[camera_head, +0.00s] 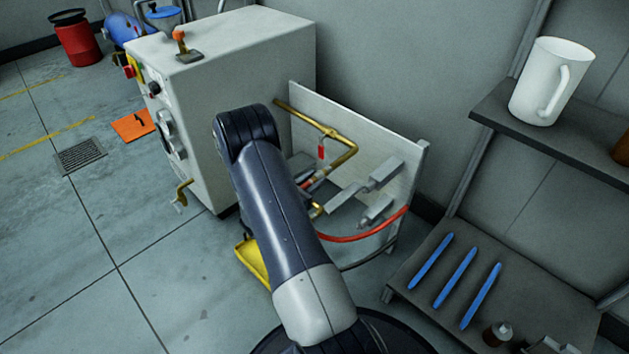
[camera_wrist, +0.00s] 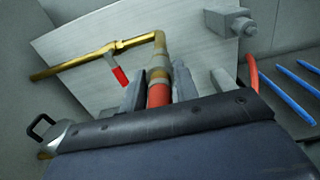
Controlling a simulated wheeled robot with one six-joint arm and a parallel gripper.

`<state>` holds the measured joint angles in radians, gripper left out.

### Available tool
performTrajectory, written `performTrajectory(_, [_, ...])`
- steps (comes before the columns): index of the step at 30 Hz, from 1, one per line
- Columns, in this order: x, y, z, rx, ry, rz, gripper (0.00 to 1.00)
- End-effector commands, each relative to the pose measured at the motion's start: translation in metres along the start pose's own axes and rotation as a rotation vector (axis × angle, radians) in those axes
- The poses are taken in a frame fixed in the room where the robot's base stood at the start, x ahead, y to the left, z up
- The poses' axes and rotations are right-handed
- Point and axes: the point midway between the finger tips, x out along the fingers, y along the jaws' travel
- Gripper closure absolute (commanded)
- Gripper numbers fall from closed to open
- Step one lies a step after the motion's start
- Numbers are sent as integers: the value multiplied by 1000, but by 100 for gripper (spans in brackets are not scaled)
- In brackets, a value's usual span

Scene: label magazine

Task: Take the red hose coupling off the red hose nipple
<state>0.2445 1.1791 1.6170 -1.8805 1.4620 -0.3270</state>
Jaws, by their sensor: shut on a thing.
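In the wrist view the red hose coupling (camera_wrist: 158,95) is a red sleeve between the two fingers of my gripper (camera_wrist: 158,86), which is shut on it. Above the sleeve, a brass and grey fitting (camera_wrist: 158,66) lines up with it and leads to the end of a brass pipe (camera_wrist: 95,58). I see no clear gap there. The nipple's own red marking cannot be made out. In the head view the red and brass coupling area (camera_head: 308,184) shows beside my arm, which hides much of the gripper.
A red valve handle (camera_wrist: 120,76) hangs from the brass pipe close to the left finger. A grey block (camera_head: 385,171) sticks out from the panel (camera_head: 355,128) at right. A red hose (camera_head: 365,234) curves below. A shelf with blue sticks (camera_head: 455,277) stands at right.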

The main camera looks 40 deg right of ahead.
Motion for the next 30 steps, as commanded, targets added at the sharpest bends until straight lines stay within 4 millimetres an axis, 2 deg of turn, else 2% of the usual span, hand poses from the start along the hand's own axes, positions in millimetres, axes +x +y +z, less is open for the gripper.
performTrajectory(30, [-41, -2, 0, -1, 0, -4, 100])
